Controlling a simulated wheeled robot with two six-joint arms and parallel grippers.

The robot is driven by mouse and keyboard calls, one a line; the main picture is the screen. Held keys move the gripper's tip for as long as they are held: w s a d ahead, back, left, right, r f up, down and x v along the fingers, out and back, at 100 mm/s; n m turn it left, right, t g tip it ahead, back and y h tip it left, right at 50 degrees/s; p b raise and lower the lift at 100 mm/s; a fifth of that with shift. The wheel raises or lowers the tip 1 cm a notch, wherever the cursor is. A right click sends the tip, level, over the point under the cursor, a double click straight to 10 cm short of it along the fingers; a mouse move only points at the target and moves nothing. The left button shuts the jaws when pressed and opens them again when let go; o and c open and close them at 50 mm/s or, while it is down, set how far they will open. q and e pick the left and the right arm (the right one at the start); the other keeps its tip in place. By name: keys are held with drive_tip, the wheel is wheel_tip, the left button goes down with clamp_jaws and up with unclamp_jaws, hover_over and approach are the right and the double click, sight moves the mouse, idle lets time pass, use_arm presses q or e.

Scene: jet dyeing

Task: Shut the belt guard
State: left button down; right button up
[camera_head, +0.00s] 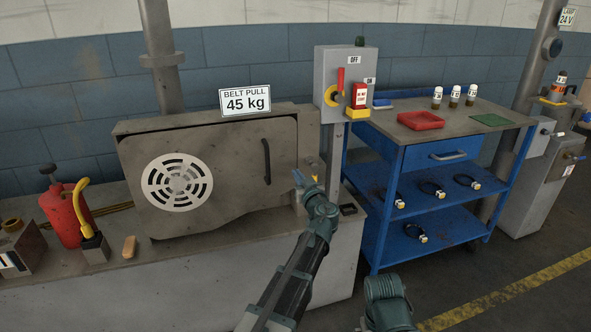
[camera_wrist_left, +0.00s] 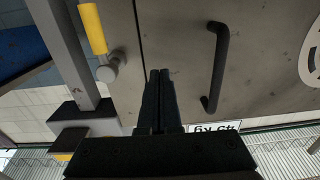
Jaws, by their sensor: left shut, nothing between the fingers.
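The belt guard (camera_head: 225,155) is a worn grey-brown panel with a round pale vent and a dark upright bar handle (camera_head: 267,161) near its right edge. A thin dark line runs along its top; I cannot tell whether it sits fully flush. My left gripper (camera_head: 299,179) is by the guard's right edge, right of the handle. In the left wrist view the gripper (camera_wrist_left: 160,74) is shut and empty, apart from the handle (camera_wrist_left: 218,65). A yellow-gripped metal latch or lever (camera_wrist_left: 92,28) is beside the guard's edge. My right gripper is not seen.
A switch box (camera_head: 345,80) with a red lever stands right of the guard.

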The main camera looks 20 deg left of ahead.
use_arm(q)
drive_tip(key=v, duration=0.8)
drive_tip(key=shift+s+a, duration=0.25)
drive_tip(key=shift+s, duration=0.05)
drive_tip(key=s+d+f+m+g+h, duration=0.35)
drive_tip(key=s+f+g, duration=0.55)
drive_tip(key=s+f, duration=0.55)
drive_tip(key=s+d+f+m+g+h, duration=0.3)
drive_tip(key=s+d+f+m, duration=0.15)
drive_tip(key=s, duration=0.35)
drive_tip(key=s+d+f+m+g+h, duration=0.3)
drive_tip(key=s+d, duration=0.2)
drive_tip(key=s, duration=0.2)
wheel_tip(320, 180, up, 30)
drive_tip(key=p, duration=2.9)
drive_tip(key=shift+s+d+f+p, duration=0.2)
drive_tip(key=shift+s+d+p, duration=0.1)
drive_tip(key=shift+d, duration=0.2)
drive_tip(key=shift+w, duration=0.1)
